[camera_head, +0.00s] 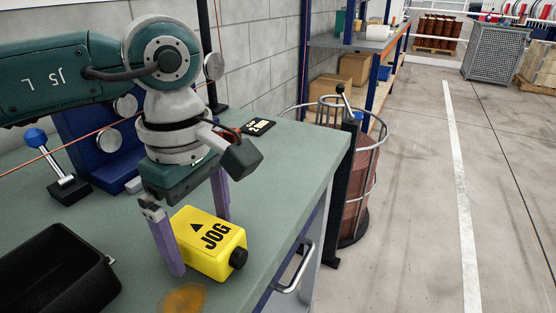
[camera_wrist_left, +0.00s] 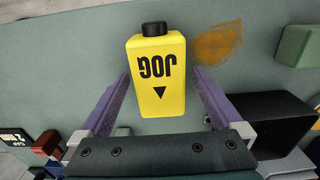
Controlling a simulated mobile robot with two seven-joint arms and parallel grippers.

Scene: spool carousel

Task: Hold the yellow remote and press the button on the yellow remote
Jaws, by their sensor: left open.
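The yellow remote (camera_head: 210,243) lies on the green-grey bench top near its front right edge. It is a box marked JOG with an arrow, and a black round button (camera_head: 239,258) sticks out of its end. My left gripper (camera_head: 203,240) is open, pointing down, with one purple finger on each side of the remote. In the left wrist view the remote (camera_wrist_left: 157,75) lies between and slightly beyond the fingers (camera_wrist_left: 158,85), with a gap on both sides. Its button (camera_wrist_left: 154,29) points away from the gripper. My right gripper is not in view.
A black open bin (camera_head: 62,270) stands on the bench at the left. A blue-knobbed lever (camera_head: 58,170) and a small black label (camera_head: 258,127) are behind. An orange stain (camera_head: 183,299) lies near the remote. A wire basket (camera_head: 355,180) stands beyond the bench edge.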

